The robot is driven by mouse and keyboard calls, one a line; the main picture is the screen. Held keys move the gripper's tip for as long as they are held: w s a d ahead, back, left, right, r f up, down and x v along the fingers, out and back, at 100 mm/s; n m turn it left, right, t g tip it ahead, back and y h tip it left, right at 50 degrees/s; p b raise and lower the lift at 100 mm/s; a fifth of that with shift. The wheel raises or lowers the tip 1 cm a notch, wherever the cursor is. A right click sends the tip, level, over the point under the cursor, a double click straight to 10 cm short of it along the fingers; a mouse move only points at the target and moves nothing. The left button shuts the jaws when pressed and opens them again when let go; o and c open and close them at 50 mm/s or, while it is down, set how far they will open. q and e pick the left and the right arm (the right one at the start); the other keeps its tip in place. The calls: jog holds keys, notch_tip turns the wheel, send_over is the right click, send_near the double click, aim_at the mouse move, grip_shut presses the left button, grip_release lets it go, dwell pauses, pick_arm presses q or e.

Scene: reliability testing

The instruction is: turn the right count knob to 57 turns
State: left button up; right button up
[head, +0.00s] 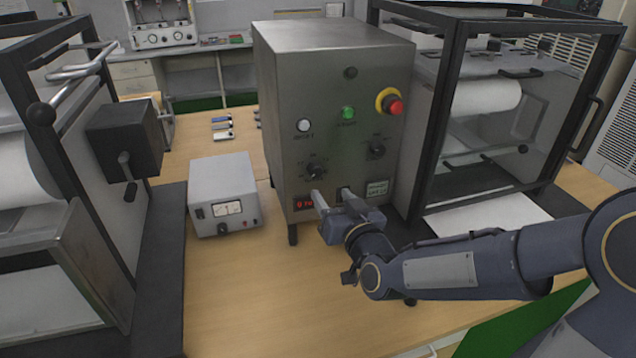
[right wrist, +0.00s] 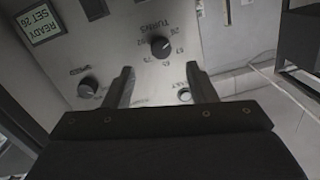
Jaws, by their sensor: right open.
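The grey control box (head: 333,110) has a left dial knob (head: 316,170) and a right dial knob (head: 377,150) on its front. My right gripper (head: 333,195) is open and empty, low before the panel. The right wrist view shows the panel roughly upside down. There a black knob labelled TURNS (right wrist: 160,46) lies ahead of the gap between my open fingers (right wrist: 159,67), apart from them.
A green display (right wrist: 42,24) reads READY and SET, with an unclear number. A grey meter unit (head: 222,190) stands left. Framed machines flank the box.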

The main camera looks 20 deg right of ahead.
aim_at(317, 173)
jog(key=shift+t, duration=0.3)
jog(key=w, duration=0.2)
jog(key=w+p, duration=0.1)
jog(key=w, duration=0.2)
jog(key=w+a, duration=0.1)
jog(key=w, duration=0.2)
jog(key=shift+w+r, duration=0.1)
jog(key=shift+w, duration=0.05)
jog(key=c, duration=1)
jog(key=shift+o, duration=0.2)
